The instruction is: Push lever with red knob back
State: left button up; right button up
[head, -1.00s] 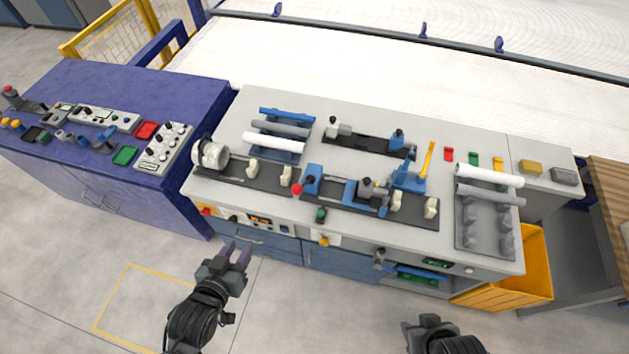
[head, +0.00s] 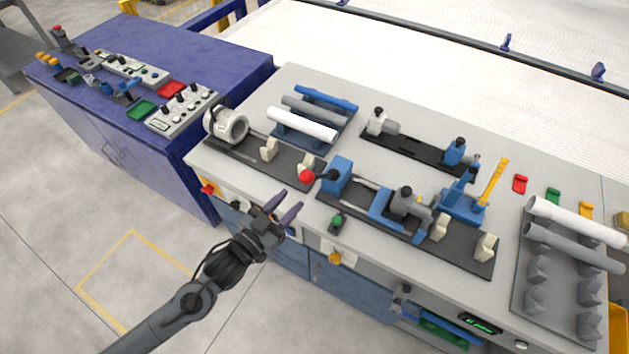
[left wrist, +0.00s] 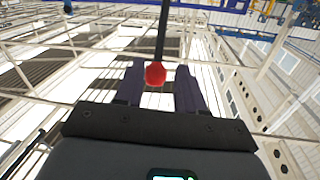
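The red knob (head: 307,176) sits on a short dark lever that comes out of a blue block (head: 337,174) on the workbench. My left gripper (head: 284,206) is open and empty, in front of the bench's front edge, just left of and nearer than the knob. In the left wrist view, the red knob (left wrist: 155,73) and its dark rod show between the two spread purple fingers of the left gripper (left wrist: 158,88). The fingers do not visibly touch the knob. My right gripper is out of view.
A white pipe (head: 302,124) lies on a blue rack with other pipes behind the lever. A grey chuck (head: 226,125) is at left, a green knob (head: 337,222) in front. A yellow lever (head: 493,183) and a pipe rack (head: 560,295) are at right.

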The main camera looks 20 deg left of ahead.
aim_at(314, 177)
pick_arm(q)
jog(key=x, duration=1)
jog(key=shift+w, duration=0.1)
jog(key=shift+c, duration=0.3)
grip_shut()
